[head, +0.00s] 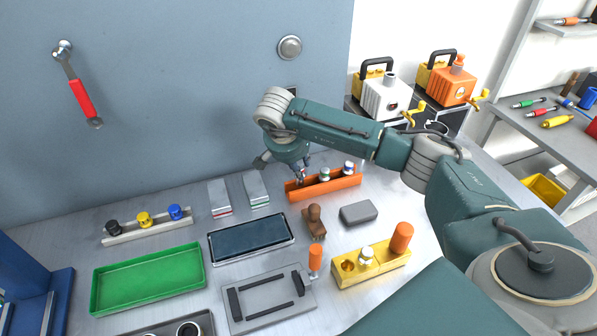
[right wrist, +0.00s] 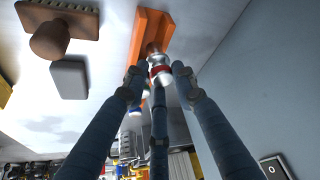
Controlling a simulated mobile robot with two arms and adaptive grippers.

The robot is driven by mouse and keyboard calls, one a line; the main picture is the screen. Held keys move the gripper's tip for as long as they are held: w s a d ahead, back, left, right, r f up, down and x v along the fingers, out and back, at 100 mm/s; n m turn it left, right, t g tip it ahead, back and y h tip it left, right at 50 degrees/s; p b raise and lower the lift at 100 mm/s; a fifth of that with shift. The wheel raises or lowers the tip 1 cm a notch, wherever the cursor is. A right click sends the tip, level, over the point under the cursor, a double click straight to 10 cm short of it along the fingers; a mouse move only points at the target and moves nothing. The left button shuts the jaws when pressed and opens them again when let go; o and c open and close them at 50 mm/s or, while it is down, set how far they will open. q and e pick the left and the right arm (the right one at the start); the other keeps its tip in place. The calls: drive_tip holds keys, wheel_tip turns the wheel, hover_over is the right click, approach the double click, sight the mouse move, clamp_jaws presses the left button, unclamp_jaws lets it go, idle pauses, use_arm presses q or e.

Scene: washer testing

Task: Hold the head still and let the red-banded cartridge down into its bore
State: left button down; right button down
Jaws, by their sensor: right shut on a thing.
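The red-banded cartridge (right wrist: 160,71) is silver with a red band. In the right wrist view it sits between the three fingers of my right gripper (right wrist: 158,80), at one end of the orange rack (right wrist: 150,30). In the head view my right gripper (head: 299,177) reaches down at the left end of the orange rack (head: 340,187), shut on the cartridge, which is mostly hidden there. The yellow block (head: 375,272) at the front right has an open bore (head: 348,266), a silver-white piece (head: 366,256) and an orange cylinder (head: 402,238). My left gripper is out of view.
A green-banded cartridge (head: 325,174) and a blue-banded cartridge (head: 347,168) stand in the orange rack. A green tray (head: 148,278) is at left.

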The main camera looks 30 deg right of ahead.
wheel_tip(320, 180, down, 2)
drive_tip(key=shift+s+f+p, duration=0.1)
drive_tip(key=shift+f+p, duration=0.05)
drive_tip(key=shift+p, duration=0.25)
drive_tip(key=shift+f, duration=0.4)
drive_tip(key=c, duration=1.4)
unclamp_jaws()
drive_tip(key=shift+f, duration=0.1)
drive_tip(key=b+v, duration=0.4)
drive_tip(key=v, duration=0.6)
drive_tip(key=shift+r, duration=0.45)
